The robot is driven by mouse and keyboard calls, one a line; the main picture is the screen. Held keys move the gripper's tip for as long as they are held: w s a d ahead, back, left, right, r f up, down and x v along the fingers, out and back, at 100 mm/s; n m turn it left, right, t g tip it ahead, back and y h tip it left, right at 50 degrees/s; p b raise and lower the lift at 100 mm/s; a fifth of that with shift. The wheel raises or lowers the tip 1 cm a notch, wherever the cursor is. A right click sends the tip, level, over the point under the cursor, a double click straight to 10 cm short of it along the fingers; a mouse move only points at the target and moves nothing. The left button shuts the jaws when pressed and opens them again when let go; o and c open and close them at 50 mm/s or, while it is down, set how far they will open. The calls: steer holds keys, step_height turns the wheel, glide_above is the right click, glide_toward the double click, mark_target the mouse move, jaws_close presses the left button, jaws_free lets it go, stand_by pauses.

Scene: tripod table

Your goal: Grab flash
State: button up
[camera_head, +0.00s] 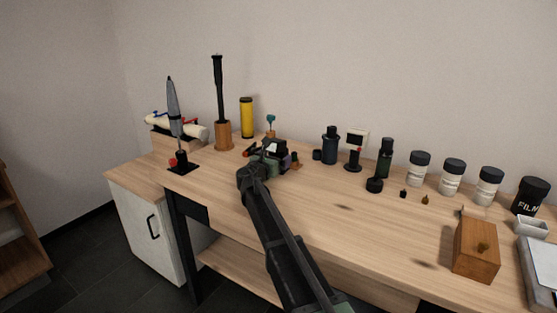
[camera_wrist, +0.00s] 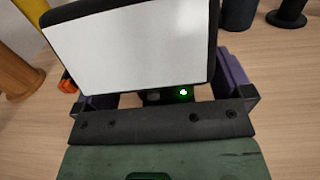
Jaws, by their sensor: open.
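The flash (camera_wrist: 130,48) fills the upper middle of the wrist view, with a broad white face in a black frame. A small green light shows below its face. In the head view the flash (camera_head: 271,147) is small and partly hidden by my arm. My gripper (camera_wrist: 168,98) is open, with its dark purple fingers at the left and right of the flash's lower part. I cannot tell whether either finger touches it. In the head view my gripper (camera_head: 281,157) is low over the left half of the table.
A brown cup (camera_head: 223,136) holding a black rod and a yellow cylinder (camera_head: 247,117) stand behind, to the left. A wooden box (camera_head: 476,250) is at the front right.

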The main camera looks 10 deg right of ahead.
steer(key=x, duration=0.2)
steer(key=shift+w+d, duration=0.25)
steer(key=shift+w, duration=0.1)
steer(key=c, duration=1.2)
